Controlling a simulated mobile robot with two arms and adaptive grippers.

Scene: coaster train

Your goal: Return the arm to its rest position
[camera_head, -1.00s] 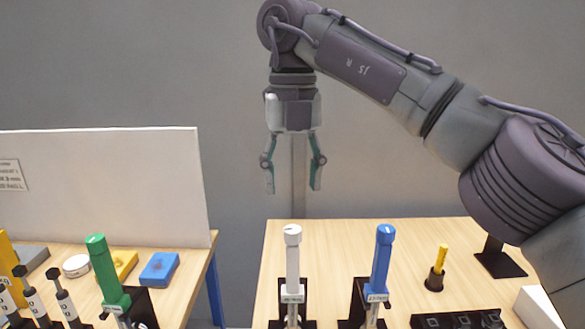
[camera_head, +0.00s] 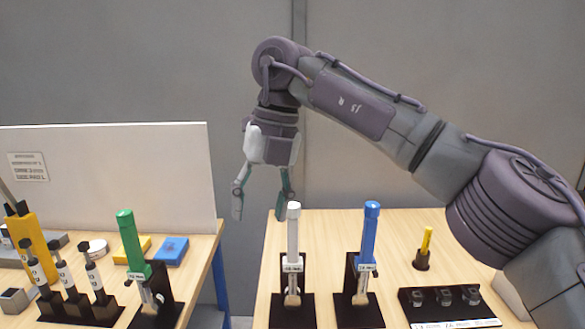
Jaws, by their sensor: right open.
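My right arm reaches in from the right side of the head view. My right gripper (camera_head: 262,195) points downward with its fingers apart and nothing between them. It hangs behind the gap between the two tables, left of and beyond a white-handled tool (camera_head: 293,240) upright in a black stand. My left gripper is not in the head view.
A blue-handled tool (camera_head: 369,238) and a yellow peg (camera_head: 425,242) stand on the right table (camera_head: 400,217). A green-handled tool (camera_head: 131,243), a blue block (camera_head: 171,251) and a white panel (camera_head: 110,170) are on the left table. A black tray (camera_head: 448,312) lies front right.

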